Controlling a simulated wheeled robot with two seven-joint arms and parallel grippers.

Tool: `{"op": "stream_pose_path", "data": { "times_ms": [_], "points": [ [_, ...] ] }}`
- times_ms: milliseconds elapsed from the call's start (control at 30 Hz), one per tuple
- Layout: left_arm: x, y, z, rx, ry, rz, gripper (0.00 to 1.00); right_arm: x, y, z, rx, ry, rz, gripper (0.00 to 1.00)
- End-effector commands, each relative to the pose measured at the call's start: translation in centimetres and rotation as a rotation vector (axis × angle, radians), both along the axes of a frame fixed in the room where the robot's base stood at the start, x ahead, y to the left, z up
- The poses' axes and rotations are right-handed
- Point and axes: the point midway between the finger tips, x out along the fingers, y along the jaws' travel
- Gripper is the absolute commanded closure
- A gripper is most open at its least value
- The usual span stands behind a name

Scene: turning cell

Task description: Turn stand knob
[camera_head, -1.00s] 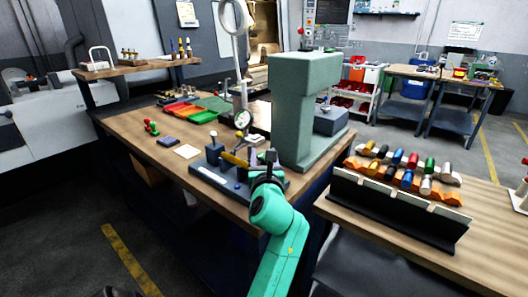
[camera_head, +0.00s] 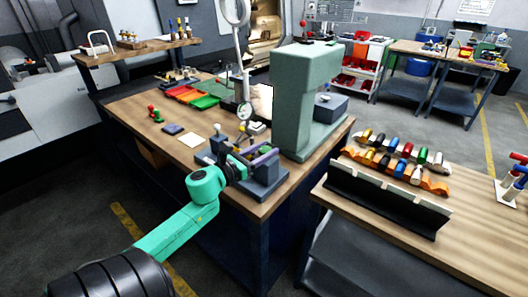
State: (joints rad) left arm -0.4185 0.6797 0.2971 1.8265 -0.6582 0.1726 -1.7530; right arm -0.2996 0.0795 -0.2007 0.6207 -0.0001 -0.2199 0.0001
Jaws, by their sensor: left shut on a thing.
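A dark grey stand (camera_head: 272,181) with a flat base and upright posts sits near the front edge of the wooden bench. My left arm, teal with a black wrist, reaches in from the lower left. My left gripper (camera_head: 252,158) is at the stand's posts, shut on a small part there that looks like the stand knob. The jaws and wrist hide the knob, so its angle cannot be told. My right gripper is not in view.
A tall grey-green column (camera_head: 296,100) stands just right of the stand. A dial gauge (camera_head: 244,110) is behind it. Coloured trays (camera_head: 190,95) and a cream pad (camera_head: 190,139) lie on the bench. A rack of coloured pieces (camera_head: 395,190) is on the right table.

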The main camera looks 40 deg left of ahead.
Motion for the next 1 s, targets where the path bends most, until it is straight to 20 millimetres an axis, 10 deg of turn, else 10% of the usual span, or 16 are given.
{"op": "stream_pose_path", "data": {
  "times_ms": [600, 1000],
  "points": [
    [0.1, 0.2, -0.9, 0.007, -0.002, -0.577, 1.0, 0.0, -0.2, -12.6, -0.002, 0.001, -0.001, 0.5],
    [0.1, 0.1, 0.2, 0.004, -0.004, -0.864, 1.0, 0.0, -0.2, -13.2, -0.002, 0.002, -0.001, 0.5]
  ]
}}
